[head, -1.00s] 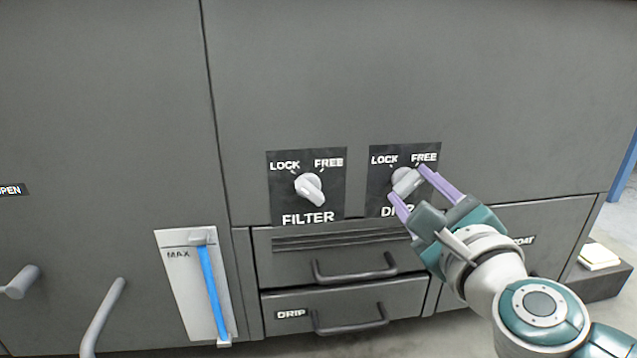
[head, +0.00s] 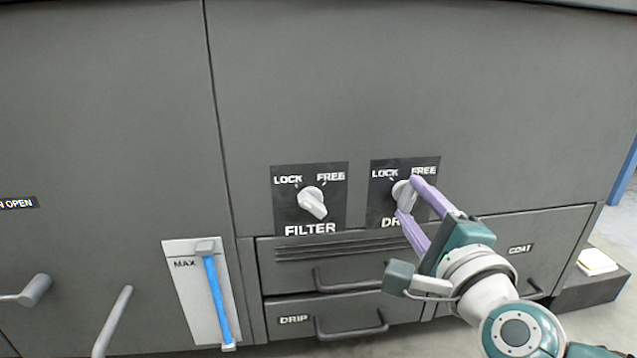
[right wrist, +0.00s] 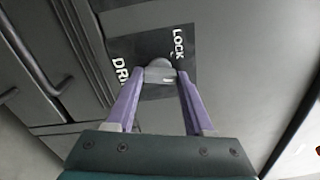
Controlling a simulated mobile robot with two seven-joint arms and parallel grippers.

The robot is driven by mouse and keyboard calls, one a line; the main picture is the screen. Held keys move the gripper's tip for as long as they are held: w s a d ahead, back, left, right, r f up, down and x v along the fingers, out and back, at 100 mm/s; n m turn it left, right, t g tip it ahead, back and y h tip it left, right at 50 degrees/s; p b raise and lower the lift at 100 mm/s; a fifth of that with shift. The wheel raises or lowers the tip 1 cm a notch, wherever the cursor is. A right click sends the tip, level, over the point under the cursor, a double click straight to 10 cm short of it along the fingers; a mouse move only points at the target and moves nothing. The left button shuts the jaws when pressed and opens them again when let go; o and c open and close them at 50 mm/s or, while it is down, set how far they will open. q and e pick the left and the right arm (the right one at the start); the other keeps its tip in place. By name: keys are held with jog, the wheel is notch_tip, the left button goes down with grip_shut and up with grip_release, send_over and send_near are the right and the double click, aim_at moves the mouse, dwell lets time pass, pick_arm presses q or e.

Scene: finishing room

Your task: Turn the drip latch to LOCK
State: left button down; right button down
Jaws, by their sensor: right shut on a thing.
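The drip latch (head: 400,190) is a pale knob on a dark plate marked LOCK at upper left and FREE at upper right. My right gripper (head: 408,197) is shut on the knob, one purple finger above and one below it. The upper finger partly covers the word FREE, and the lower finger hides part of the DRIP label. In the right wrist view the knob (right wrist: 160,70) sits between the two fingertips, with LOCK visible beside it. The fingers hide much of the knob, so its exact pointing is hard to tell. My left gripper is not in view.
The filter latch (head: 312,202) is a similar knob to the left. Below are a slotted drawer with a handle (head: 350,277) and a DRIP drawer handle (head: 350,328). A gauge with a blue bar (head: 215,295) stands at left. A COAT panel (head: 560,232) lies at right.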

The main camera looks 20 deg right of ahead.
jog(key=n+p, duration=0.2)
jog(key=n, duration=0.4)
jog(key=shift+r+n, duration=0.1)
jog(key=shift+n, duration=0.2)
jog(key=n+p, duration=0.1)
jog(key=n, duration=0.2)
jog(key=shift+p, duration=0.3)
jog(key=shift+n, duration=1.2)
jog(key=shift+p, duration=0.3)
jog(key=shift+c, duration=1.4)
grip_release()
